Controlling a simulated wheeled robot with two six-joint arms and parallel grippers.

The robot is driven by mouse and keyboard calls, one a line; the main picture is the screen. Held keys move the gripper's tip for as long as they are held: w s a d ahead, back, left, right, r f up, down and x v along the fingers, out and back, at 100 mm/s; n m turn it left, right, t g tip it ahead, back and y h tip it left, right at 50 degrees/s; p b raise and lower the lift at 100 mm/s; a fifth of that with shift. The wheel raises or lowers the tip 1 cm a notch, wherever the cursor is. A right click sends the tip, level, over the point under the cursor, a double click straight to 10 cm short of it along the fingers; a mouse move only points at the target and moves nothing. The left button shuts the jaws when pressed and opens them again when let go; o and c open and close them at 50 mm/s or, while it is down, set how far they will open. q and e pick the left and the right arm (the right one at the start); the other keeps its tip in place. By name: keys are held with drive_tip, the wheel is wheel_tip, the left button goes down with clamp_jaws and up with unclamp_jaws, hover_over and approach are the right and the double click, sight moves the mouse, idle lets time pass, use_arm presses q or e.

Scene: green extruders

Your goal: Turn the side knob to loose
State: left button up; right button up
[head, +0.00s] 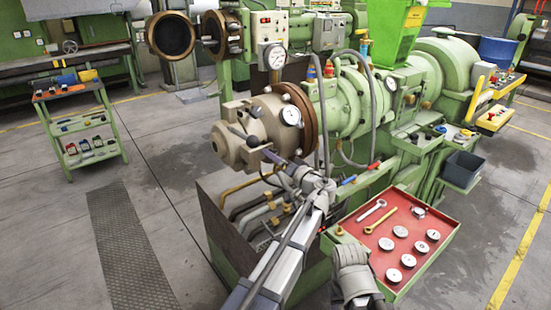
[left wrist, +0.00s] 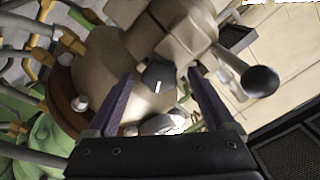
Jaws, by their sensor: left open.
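The side knob (left wrist: 158,77) is small and dark with a white pointer mark. In the left wrist view it sits on the side of the tan extruder head (left wrist: 120,55). My left gripper (left wrist: 160,90) is open, with one dark finger on each side of the knob; I cannot tell whether either finger touches it. In the head view my left gripper (head: 270,158) is at the front of the tan extruder head (head: 262,117), and I cannot make out the knob clearly there.
A dark ball-ended lever (left wrist: 260,81) sticks out right of the knob in the left wrist view.

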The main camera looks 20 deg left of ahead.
use_arm(q)
drive_tip(key=v, duration=0.7)
drive_tip(key=shift+s+d, duration=0.15)
drive_tip(key=shift+d, duration=0.1)
drive_tip(key=s+a+f+g+h, duration=0.3)
drive_tip(key=s+f+g+h, duration=0.15)
drive_tip(key=s+f, duration=0.5)
drive_tip(key=s+a+f+g+h, duration=0.4)
drive_tip(key=s+f+h, duration=0.1)
drive_tip(key=s+f, duration=0.45)
drive_tip(key=s+d+r+m+g+h+p, duration=0.1)
drive_tip(key=s+d+m+p, duration=0.1)
drive_tip(key=s+d, duration=0.3)
drive_tip(key=s+d+r+m+g+h+p, duration=0.1)
drive_tip(key=s+d+m+h+p, duration=0.1)
drive_tip(key=s+d, duration=0.4)
drive_tip(key=d+m+p, duration=0.1)
drive_tip(key=d+m, duration=0.1)
drive_tip(key=d, duration=0.3)
drive_tip(key=shift+s+g, duration=0.25)
drive_tip(key=shift+g, duration=0.1)
